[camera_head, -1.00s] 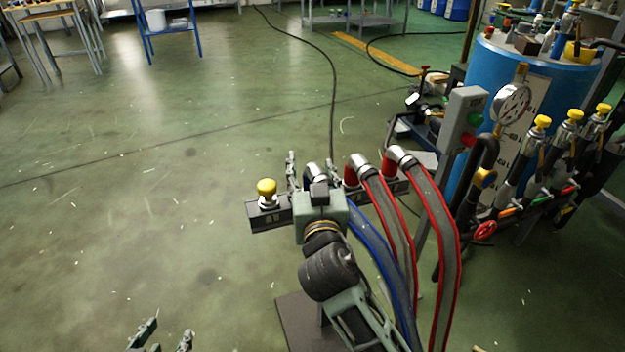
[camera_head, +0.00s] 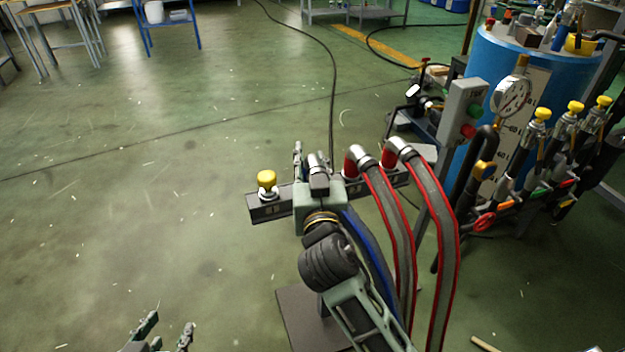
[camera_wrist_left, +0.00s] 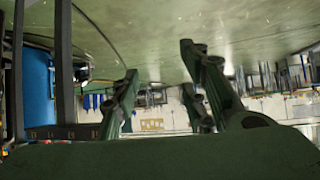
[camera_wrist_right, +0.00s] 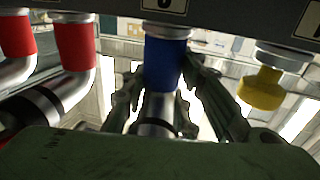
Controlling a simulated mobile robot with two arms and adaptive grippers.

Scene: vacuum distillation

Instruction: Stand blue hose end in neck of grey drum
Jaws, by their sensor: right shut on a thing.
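The blue hose (camera_head: 372,255) runs down from a dark rack bar (camera_head: 270,208), beside two red-striped hoses. Its metal elbow end (camera_head: 318,165) is between the fingers of my right gripper (camera_head: 313,166), which is shut on it. In the right wrist view the hose's metal end (camera_wrist_right: 158,108) meets a blue collar (camera_wrist_right: 166,62) under the bar; the hose end still appears to be at its place on the bar. My left gripper (camera_head: 168,334) is open and empty, low over the floor at the bottom left. I cannot make out a grey drum in any view.
Red-collared hose ends (camera_head: 362,158) stand close to the right of my right gripper, and a yellow-capped fitting (camera_head: 267,184) to its left. A blue tank (camera_head: 500,95) with a gauge (camera_head: 511,97) and valves stands at the right.

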